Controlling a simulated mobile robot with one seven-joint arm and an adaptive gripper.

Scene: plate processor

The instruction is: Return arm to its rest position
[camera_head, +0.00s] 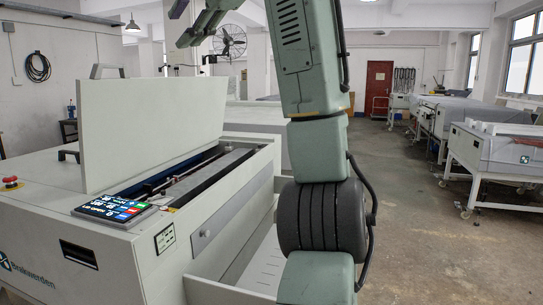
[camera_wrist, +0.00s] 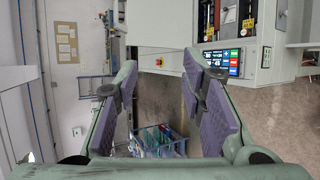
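My gripper (camera_wrist: 158,72) is open and empty in the wrist view, with its two purple-padded fingers wide apart. In the head view my green-grey arm rises through the middle of the picture and bends left at the top. The gripper end (camera_head: 186,24) is at the upper edge there, high above the plate processor (camera_head: 110,245) and partly cut off. The processor's lid (camera_head: 150,125) stands raised. The processor also shows on its side in the wrist view (camera_wrist: 262,55).
A lit touch screen (camera_head: 115,211) and a red emergency button (camera_head: 11,182) sit on the processor. Other white machines (camera_head: 490,160) stand along the right wall. The aisle floor (camera_head: 410,210) is clear. A blue crate (camera_wrist: 158,140) shows beyond my fingers in the wrist view.

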